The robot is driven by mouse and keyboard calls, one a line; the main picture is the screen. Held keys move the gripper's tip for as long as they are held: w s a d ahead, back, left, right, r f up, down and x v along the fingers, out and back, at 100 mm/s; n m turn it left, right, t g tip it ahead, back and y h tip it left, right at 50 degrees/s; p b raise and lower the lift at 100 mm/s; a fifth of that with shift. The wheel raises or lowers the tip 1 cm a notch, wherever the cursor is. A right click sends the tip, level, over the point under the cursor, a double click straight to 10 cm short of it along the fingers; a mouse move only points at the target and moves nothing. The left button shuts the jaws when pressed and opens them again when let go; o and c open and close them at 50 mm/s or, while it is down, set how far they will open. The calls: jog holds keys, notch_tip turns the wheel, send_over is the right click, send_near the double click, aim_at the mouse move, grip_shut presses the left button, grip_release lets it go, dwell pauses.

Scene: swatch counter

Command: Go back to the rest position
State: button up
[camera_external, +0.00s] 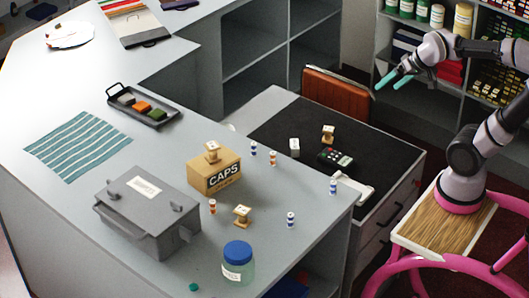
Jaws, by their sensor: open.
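My gripper (394,80) is at the upper right, held in the air beyond the black-topped desk, in front of the shelves. Its two teal fingers are apart and nothing shows between them. My arm rises from a wood-topped base at the right and bends back to the left at the top. The gripper is well clear of the counter and touches nothing that I can see.
The grey counter (60,160) holds a cardboard CAPS box (214,177), a grey metal case (148,215), a blue-lidded jar (238,262), a black tray (150,110) and a striped cloth (78,146). An orange chair (337,95) stands behind the black desk (290,118). Shelves (402,38) stand behind my gripper.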

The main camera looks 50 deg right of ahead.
jog(key=shift+y, duration=0.4)
jog(key=s, duration=0.1)
jog(key=s+a+r, duration=0.1)
jog(key=s, duration=0.1)
jog(key=s+a, duration=0.1)
jog(key=s, duration=0.1)
jog(key=shift+a+r, duration=0.25)
jog(key=shift+r, duration=0.1)
